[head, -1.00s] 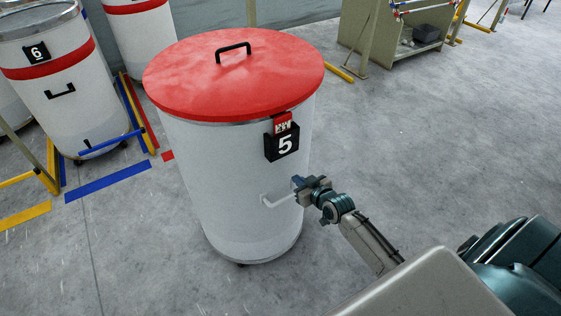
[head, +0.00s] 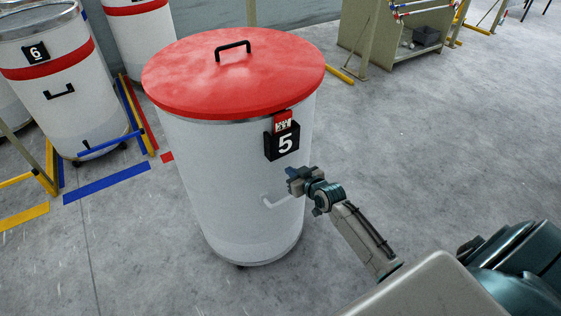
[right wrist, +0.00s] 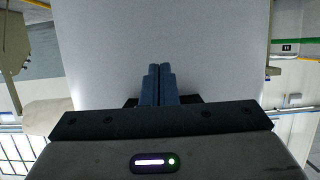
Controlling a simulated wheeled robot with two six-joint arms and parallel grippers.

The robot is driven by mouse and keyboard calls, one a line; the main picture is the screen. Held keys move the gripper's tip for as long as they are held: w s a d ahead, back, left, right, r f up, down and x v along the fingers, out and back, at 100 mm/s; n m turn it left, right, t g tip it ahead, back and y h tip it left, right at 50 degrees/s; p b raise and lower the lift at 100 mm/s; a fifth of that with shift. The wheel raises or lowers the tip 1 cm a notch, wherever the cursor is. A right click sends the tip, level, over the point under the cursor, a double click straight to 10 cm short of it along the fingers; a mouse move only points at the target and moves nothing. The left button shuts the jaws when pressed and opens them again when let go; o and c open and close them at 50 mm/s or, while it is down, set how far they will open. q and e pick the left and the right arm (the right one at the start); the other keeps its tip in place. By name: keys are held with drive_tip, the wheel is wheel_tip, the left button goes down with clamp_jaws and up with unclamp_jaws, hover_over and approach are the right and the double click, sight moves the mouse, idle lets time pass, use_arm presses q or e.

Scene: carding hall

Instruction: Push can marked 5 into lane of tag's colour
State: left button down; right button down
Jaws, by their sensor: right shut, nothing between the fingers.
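The can marked 5 (head: 235,185) is a tall white cylinder with a red lid (head: 240,72) and a black lid handle. A black card holder with a white 5 (head: 285,144) is on its side, with a red tag (head: 283,122) in it. A pale side handle (head: 275,202) shows lower down. My right gripper (head: 291,180) is shut and empty, at the can's right side just above that handle. The right wrist view shows its closed fingers (right wrist: 157,84) against the white can wall (right wrist: 160,35); contact cannot be told. My left gripper is not in view.
Can 6 (head: 75,115) stands at the left among blue, yellow and red floor markings. A blue strip (head: 107,183), yellow strip (head: 24,216) and short red strip (head: 167,156) start nearby. A machine frame (head: 400,45) stands at the back. Floor at right is clear.

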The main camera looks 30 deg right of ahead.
sight(280, 162)
drive_tip(key=shift+w+a+b, duration=0.15)
drive_tip(key=shift+w+b, duration=0.75)
drive_tip(key=shift+w, duration=1)
